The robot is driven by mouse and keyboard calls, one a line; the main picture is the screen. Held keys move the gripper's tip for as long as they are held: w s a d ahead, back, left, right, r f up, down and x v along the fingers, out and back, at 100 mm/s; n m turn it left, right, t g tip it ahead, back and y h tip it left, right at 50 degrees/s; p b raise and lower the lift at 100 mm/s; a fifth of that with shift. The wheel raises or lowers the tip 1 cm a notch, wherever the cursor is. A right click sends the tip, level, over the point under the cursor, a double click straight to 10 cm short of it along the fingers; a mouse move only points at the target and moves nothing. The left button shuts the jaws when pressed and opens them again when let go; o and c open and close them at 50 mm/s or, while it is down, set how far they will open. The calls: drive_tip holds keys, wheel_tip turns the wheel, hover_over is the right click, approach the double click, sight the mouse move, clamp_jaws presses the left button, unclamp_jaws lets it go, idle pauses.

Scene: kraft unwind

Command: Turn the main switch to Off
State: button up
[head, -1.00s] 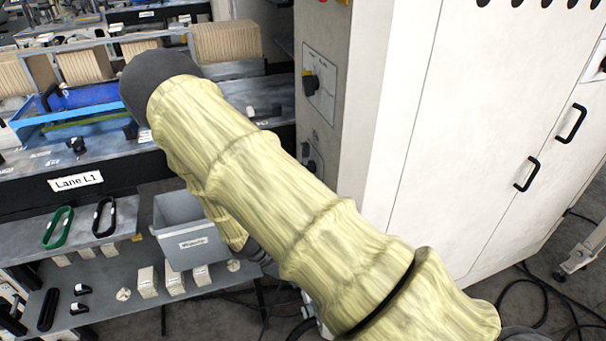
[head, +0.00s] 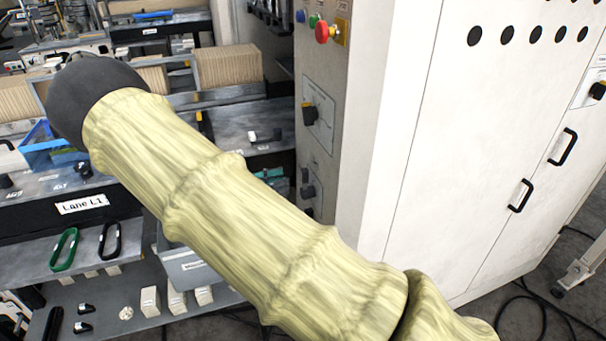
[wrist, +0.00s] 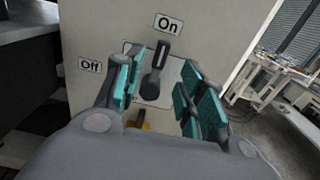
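The main switch (wrist: 152,84) shows in the wrist view as a dark lever on a pale plate on an upright panel. Its lever points up, leaning slightly right, towards the "On" label (wrist: 168,24). The "Off" label (wrist: 90,65) is to its left. My gripper (wrist: 162,74) is open, with teal-padded fingers on the left and right of the lever in the picture. I cannot tell whether either finger touches it.
The head view shows a grey control column with a red button (head: 324,32) and a rotary knob (head: 310,114). A white cabinet (head: 450,130) stands to its right. A bench labelled "Lane L1" (head: 82,204) and a grey bin (head: 185,262) are at left, partly behind my arm.

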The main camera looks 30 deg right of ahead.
sight(302, 177)
drive_tip(key=p+x, duration=0.2)
drive_tip(key=x, duration=0.6)
drive_tip(key=shift+p, duration=0.3)
clamp_jaws()
